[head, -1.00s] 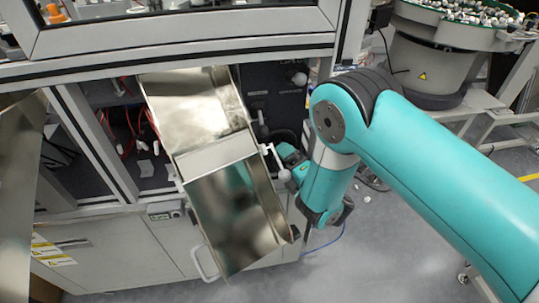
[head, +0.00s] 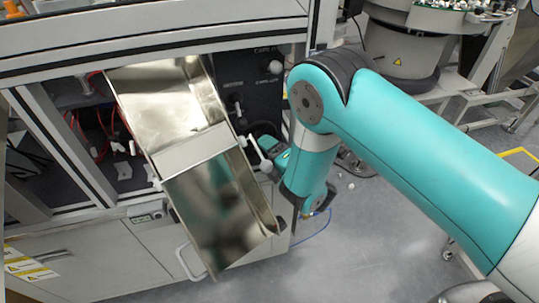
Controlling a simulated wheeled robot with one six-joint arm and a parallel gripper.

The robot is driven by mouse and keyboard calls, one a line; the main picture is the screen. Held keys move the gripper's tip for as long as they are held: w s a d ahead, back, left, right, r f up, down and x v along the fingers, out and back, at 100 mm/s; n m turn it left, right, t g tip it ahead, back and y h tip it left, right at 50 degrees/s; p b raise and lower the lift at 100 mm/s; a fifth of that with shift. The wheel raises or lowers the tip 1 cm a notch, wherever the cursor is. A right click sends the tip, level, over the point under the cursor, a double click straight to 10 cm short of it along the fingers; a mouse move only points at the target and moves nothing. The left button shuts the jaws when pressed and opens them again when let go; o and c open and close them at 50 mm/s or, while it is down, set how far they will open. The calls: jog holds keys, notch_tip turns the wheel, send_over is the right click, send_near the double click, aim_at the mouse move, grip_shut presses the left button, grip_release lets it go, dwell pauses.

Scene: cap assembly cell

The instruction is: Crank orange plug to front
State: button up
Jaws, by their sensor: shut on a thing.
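My teal arm reaches in from the right of the head view and bends down. Its wrist end (head: 272,158) is beside the black control panel (head: 255,85) of the machine. The jaws of my gripper are hidden from this camera, so what they hold does not show. A white T-shaped lever (head: 254,148) with rounded ends sticks out just left of my wrist, between it and the metal chute. I cannot tell whether the two touch. No orange plug can be made out. A dark round part (head: 263,130) shows partly behind my wrist.
A shiny metal chute (head: 185,150) slopes down close on the left of my wrist. White-knobbed controls (head: 275,67) stick out from the panel above. Cabinet doors (head: 110,262) with a handle are below. A feeder bowl (head: 420,30) stands back right.

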jog(key=m+b, duration=0.1)
jog(key=b, duration=0.2)
jog(key=f+m+t+b, duration=0.1)
jog(key=m+b, duration=0.1)
jog(key=b, duration=0.1)
jog(key=shift+a+y, duration=0.1)
jog(key=shift+y, duration=0.3)
jog(key=m+b, duration=0.2)
jog(key=shift+s+r+t+b, duration=0.1)
jog(key=shift+r+t+b, duration=0.1)
jog(key=shift+t+b, duration=0.1)
jog(key=shift+y, duration=0.3)
jog(key=shift+r, duration=0.15)
jog(key=o, duration=0.9)
jog(key=shift+a, duration=0.1)
jog(key=shift+o, duration=0.2)
